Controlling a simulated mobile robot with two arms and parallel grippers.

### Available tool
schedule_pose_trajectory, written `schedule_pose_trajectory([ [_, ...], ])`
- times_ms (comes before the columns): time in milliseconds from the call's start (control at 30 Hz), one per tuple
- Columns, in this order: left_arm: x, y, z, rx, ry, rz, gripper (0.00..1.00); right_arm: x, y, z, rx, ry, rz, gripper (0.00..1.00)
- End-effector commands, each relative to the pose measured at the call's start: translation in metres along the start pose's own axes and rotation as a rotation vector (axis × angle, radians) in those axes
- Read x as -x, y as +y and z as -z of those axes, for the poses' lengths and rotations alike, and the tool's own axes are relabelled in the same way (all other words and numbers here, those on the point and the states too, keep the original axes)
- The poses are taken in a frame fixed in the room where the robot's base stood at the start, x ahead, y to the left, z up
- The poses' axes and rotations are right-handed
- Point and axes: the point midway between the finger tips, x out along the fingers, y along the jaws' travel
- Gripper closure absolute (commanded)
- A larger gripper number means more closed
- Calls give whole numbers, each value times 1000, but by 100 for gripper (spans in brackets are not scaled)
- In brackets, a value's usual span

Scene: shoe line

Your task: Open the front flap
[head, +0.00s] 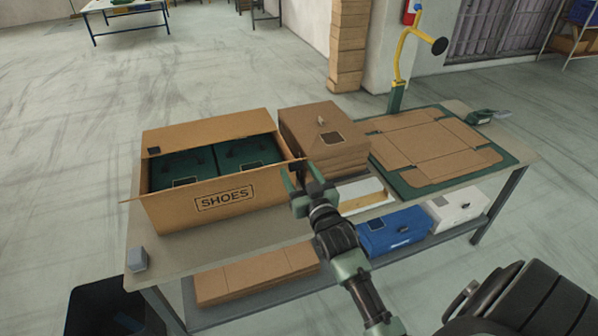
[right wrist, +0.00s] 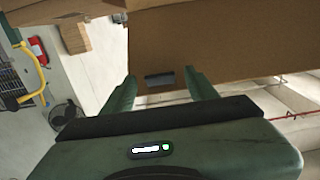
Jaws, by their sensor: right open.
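The open cardboard shoe carton (head: 225,198), marked SHOES on its near face, stands on the left part of the table. One flap (head: 205,126) stands up along its far side, with a small dark tab (head: 153,151) at its left end. Narrow flap edges stick out at the left and right ends. Two dark green boxes (head: 247,150) lie inside. My right gripper (head: 300,174) is open at the carton's right end. In the right wrist view, a cardboard panel (right wrist: 230,40) with a dark tab (right wrist: 160,79) shows between the open fingers; contact cannot be told. My left gripper is out of view.
Brown boxes (head: 322,140) are stacked right of the carton, close to my right gripper. A green mat (head: 417,189) with a flat cardboard blank lies farther right, near a yellow-armed stand (head: 400,62). Blue (head: 394,232) and white boxes sit on the lower shelf.

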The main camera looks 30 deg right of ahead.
Motion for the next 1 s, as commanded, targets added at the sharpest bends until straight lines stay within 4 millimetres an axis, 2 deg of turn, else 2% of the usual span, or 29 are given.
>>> schedule_pose_trajectory([
  [233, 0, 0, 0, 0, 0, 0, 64, -1, 0, 0, 0, 0, 0, 42],
  [267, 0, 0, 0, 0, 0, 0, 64, -1, 0, 0, 0, 0, 0, 47],
  [400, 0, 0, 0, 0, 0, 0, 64, -1, 0, 0, 0, 0, 0, 86],
  [467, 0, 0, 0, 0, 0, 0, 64, -1, 0, -1, 0, -1, 0, 100],
  [1000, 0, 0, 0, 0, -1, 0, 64, -1, 0, -1, 0, -1, 1, 100],
])
